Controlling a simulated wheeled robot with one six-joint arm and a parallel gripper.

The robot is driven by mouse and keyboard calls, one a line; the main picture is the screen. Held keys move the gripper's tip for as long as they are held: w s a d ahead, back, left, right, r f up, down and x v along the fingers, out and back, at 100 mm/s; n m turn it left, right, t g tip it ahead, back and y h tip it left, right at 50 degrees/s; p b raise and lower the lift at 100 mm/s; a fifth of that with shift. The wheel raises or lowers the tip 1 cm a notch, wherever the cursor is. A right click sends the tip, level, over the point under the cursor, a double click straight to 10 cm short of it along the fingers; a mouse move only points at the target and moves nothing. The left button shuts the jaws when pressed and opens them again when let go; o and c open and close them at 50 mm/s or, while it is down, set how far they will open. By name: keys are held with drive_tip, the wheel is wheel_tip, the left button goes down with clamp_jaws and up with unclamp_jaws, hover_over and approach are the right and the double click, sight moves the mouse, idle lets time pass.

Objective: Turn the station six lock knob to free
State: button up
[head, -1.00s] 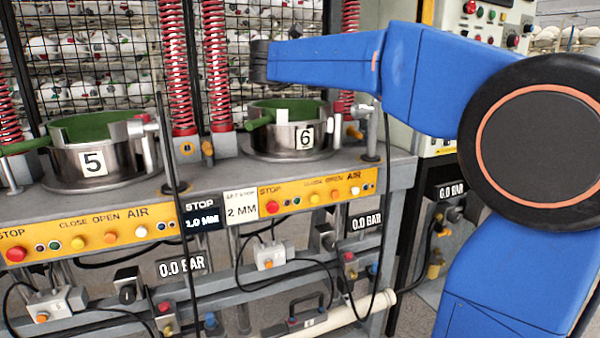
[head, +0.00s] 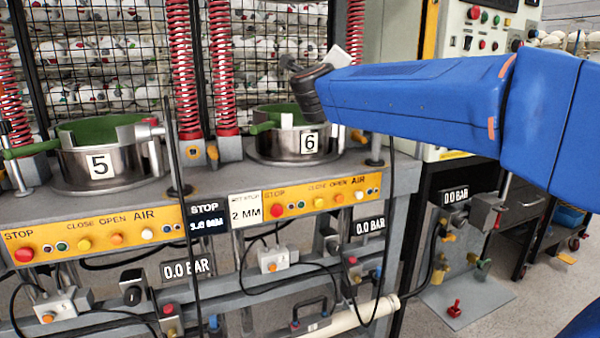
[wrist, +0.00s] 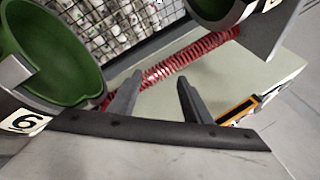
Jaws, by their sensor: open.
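Station six (head: 310,142) is a steel pot with a green inside and a white "6" label, on the bench right of centre in the head view. In the wrist view its green inside (wrist: 50,50) fills the upper left. My gripper (wrist: 160,76) is open and empty, its two grey fingers apart in the wrist view. The dark end of my arm is above pot six in the head view, clear of it. A dark knob (head: 331,244) on a grey box hangs below station six's yellow panel; I cannot tell if it is the lock knob or how it is turned.
A yellow button panel (head: 310,197) runs below pot six. Station five (head: 100,165) stands to the left. Red springs (head: 214,75) and a wire mesh screen (head: 100,40) rise behind. Cables hang below the bench. Floor (head: 500,265) shows at right.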

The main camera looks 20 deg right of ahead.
drive_tip(key=s+a+f+n+g+y, duration=0.1)
drive_tip(key=s+a+f+n+y, duration=0.3)
drive_tip(key=f+n, duration=0.3)
drive_tip(key=s+a+f+n+g+y, duration=0.1)
drive_tip(key=s+a+f+n+y, duration=0.3)
drive_tip(key=f+n, duration=0.4)
drive_tip(key=s+a+f+n+g+y, duration=0.2)
drive_tip(key=s+a+f+n+y, duration=0.2)
drive_tip(key=f+n, duration=0.3)
drive_tip(key=shift+s+a+f+n+y, duration=0.35)
drive_tip(key=shift+a+f+n+y, duration=0.05)
drive_tip(key=shift+f, duration=0.4)
